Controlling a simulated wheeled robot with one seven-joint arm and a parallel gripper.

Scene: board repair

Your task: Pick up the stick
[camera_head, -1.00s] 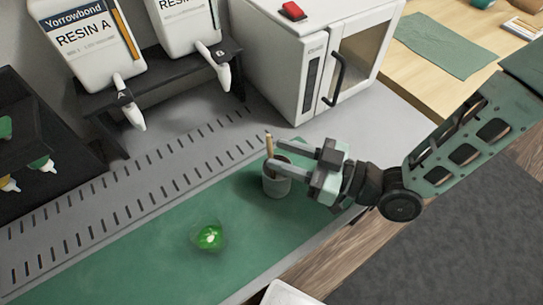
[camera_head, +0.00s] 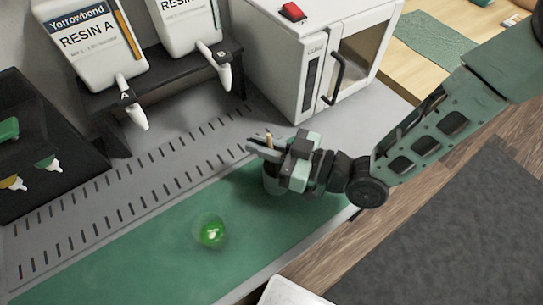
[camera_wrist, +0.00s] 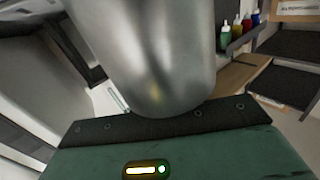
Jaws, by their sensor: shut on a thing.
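The stick (camera_head: 268,137) is thin and tan, and only its upper end shows above my gripper. My gripper (camera_head: 257,149) is shut on the stick, with its fingers reaching left above a grey cup (camera_head: 269,185). The stick's lower part is hidden behind the fingers, so I cannot tell how deep it sits in the cup. The cup stands on the green mat and is partly covered by my gripper. In the wrist view a smooth grey rounded shape (camera_wrist: 150,60) fills the upper middle, and I cannot make out the stick there.
A clear round bowl with green content (camera_head: 210,231) stands on the green mat (camera_head: 130,262) left of the cup. A white oven (camera_head: 285,75) stands behind. Resin bottles (camera_head: 88,45) sit on a dark rack at the back left. The mat's front left is clear.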

